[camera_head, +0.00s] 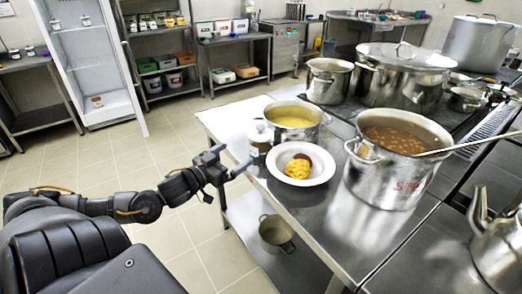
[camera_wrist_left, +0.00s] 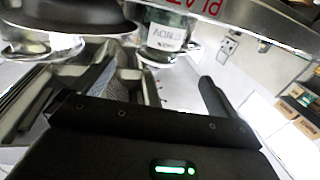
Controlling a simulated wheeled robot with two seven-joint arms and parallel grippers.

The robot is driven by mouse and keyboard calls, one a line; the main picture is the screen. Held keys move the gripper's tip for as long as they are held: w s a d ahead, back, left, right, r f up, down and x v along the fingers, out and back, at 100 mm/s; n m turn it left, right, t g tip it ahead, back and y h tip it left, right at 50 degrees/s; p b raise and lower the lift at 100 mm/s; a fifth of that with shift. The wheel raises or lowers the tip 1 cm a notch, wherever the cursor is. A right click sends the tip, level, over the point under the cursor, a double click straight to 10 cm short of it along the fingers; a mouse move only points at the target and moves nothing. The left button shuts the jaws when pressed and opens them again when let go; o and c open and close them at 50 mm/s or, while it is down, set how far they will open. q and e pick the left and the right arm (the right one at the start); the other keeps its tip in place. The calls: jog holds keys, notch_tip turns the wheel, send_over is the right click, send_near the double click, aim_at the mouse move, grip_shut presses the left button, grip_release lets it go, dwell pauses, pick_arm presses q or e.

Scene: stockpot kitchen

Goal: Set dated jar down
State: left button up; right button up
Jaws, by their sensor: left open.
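A glass jar (camera_head: 259,148) with a pale lid stands on the steel table near its left edge, beside a white plate. In the left wrist view a labelled glass jar (camera_wrist_left: 164,38) shows beyond the fingers; I cannot read its label surely. My left gripper (camera_head: 231,161) is open and empty, a little left of the jar and apart from it. Its spread fingers also show in the wrist view (camera_wrist_left: 155,92). My right gripper is not in view.
The white plate (camera_head: 324,177) holds yellow and brown food. A pot of yellow liquid (camera_head: 296,135) stands behind the jar, and a large soup pot (camera_head: 386,185) stands to the right. A small pot (camera_head: 276,236) sits on the lower shelf. Floor is clear left of the table.

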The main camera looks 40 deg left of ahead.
aim_at(252, 143)
pick_arm(q)
jog(key=shift+w+d, duration=0.15)
jog(key=shift+w, duration=2.65)
jog(key=shift+w+d+r, duration=0.1)
jog(key=shift+w+d, duration=0.05)
jog(key=shift+w, duration=1.15)
jog(key=shift+w+d+r, duration=0.1)
jog(key=shift+w+d, duration=0.05)
jog(key=shift+w, duration=1.15)
jog(key=c, duration=2)
jog(key=shift+r, duration=0.1)
jog(key=shift+c, duration=0.7)
